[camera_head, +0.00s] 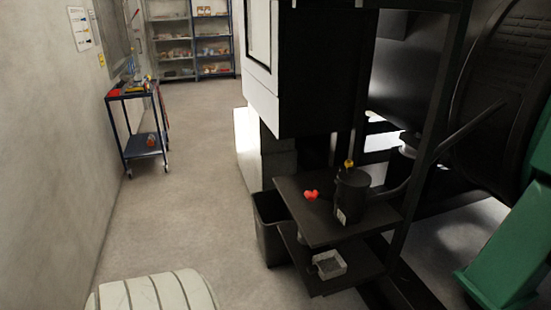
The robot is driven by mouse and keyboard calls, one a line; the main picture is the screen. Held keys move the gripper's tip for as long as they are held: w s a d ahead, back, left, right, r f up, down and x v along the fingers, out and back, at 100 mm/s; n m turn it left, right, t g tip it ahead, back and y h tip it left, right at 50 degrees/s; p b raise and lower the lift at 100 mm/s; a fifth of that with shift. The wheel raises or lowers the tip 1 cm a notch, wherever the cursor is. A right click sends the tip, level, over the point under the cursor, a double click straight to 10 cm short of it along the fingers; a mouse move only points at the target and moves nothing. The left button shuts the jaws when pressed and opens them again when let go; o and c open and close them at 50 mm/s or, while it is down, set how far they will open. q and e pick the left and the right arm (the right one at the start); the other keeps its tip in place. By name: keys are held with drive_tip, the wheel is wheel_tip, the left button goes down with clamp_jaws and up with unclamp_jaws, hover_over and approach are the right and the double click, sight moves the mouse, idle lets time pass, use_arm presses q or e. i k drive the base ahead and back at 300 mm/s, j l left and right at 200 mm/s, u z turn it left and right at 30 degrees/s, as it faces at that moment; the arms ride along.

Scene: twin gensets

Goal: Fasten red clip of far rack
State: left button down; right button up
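A small red object (311,195), which may be the red clip, lies at the left part of the top shelf of a black rack (318,228). It is too small to tell whether it is open or fastened. A black canister (352,196) with a label stands on the same shelf, to the right of the red object and apart from it. A small yellow part (349,163) shows above the canister. Neither of my grippers is in view.
A dark bin (269,228) stands left of the rack. A blue cart (146,147) stands by the left wall. Stocked shelves (173,53) are at the back. The grey aisle floor (195,170) is clear.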

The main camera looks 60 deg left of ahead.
sight(310, 195)
drive_tip(key=k+u, duration=0.1)
drive_tip(key=u, duration=1.45)
